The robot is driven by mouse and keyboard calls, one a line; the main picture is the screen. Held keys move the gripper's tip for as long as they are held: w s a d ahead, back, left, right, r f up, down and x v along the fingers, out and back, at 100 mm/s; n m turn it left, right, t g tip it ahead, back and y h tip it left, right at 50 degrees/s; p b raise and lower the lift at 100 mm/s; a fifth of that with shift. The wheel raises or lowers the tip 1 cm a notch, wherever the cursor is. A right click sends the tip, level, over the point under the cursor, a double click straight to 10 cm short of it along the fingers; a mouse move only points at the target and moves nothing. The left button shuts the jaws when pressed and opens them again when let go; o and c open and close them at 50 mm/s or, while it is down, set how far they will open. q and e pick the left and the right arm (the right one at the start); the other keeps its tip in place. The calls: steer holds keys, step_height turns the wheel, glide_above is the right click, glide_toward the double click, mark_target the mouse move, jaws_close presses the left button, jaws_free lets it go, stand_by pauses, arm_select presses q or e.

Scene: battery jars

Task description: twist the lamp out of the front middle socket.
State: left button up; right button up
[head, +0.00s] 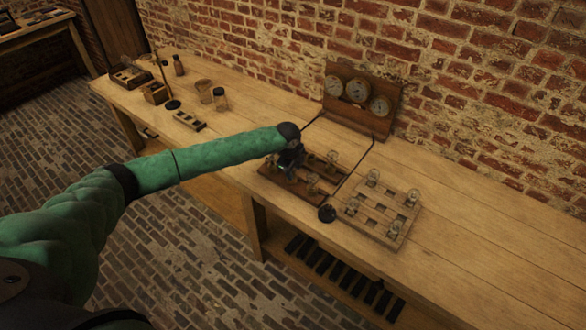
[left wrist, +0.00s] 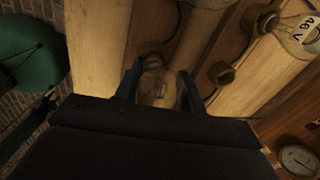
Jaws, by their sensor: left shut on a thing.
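The dark wooden socket board (head: 283,187) lies on the bench below my left gripper (head: 290,165). In the left wrist view my left gripper (left wrist: 160,88) is shut on a clear glass lamp (left wrist: 153,84); its fingers stand on either side of the bulb. A round socket shows just beyond this lamp, but I cannot tell whether the lamp is seated in it. Another lamp (left wrist: 297,34) with a dark voltage marking sits to the right in that view. In the head view, lamps stand on the board's right part (head: 333,157) and front part (head: 311,180). My right gripper is not in view.
A pale wooden rack (head: 377,220) with several glass lamps stands right of the board. A dark round object (head: 327,213) lies between them. A panel with three dials (head: 358,91) stands behind, against the brick wall. Jars and small boxes are at the bench's left. The bench's right end is clear.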

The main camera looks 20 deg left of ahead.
arm_select(q)
steer(key=shift+n+y+p, duration=0.5)
steer(key=shift+n+p, duration=1.3)
steer(key=shift+n, duration=0.9)
steer(key=shift+a, duration=0.1)
steer(key=shift+w+p, duration=0.1)
steer(key=shift+p, duration=0.2)
steer(key=shift+n, duration=0.5)
steer(key=shift+f+n, duration=0.1)
steer(key=shift+n, duration=0.4)
steer(key=n+y, duration=0.1)
steer(key=n, duration=0.3)
steer(key=shift+g, duration=0.3)
steer(key=shift+a, duration=0.1)
steer(key=shift+n, duration=0.4)
